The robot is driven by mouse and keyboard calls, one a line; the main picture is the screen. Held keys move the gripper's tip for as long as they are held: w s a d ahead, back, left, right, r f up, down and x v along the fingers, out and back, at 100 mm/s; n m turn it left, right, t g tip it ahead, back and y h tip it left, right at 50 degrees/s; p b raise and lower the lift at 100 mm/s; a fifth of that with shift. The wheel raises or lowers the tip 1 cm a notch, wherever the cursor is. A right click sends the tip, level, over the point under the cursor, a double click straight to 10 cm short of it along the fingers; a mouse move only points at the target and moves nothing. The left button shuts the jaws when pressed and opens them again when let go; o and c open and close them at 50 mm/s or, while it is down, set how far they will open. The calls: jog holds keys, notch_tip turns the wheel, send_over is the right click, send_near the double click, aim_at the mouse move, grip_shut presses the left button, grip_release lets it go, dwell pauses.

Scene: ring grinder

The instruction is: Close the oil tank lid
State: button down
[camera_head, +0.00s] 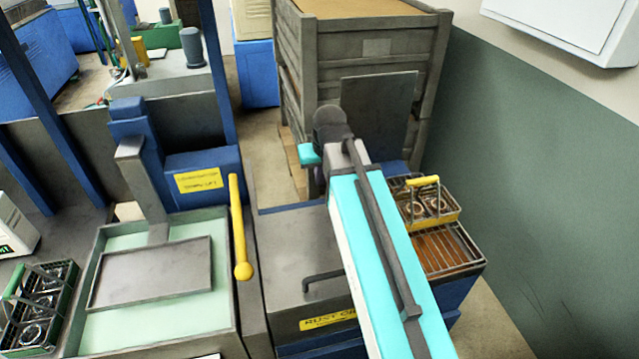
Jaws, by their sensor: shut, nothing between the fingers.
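The oil tank (290,240) stands at the lower middle, a blue box with a grey top and a yellow label reading "RUST" in part. A dark bent handle (322,276) lies low over its front. A flat grey panel (380,110), which looks like the raised lid, stands upright behind the tank; its lower edge is hidden by my arm. The tank's right side is open, showing a brown wire grate. My cyan arm reaches from the bottom over the tank toward the panel. My gripper's fingers are hidden beyond the arm's far end.
A wire basket with a yellow handle (424,181) and rings in it sits on the grate (445,248). A yellow lever (239,230) rises left of the tank. A tall grey crate (360,45) stands close behind. A green wall borders the right.

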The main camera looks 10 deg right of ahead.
jog(key=shift+b+v, duration=0.3)
jog(key=shift+v, duration=1.3)
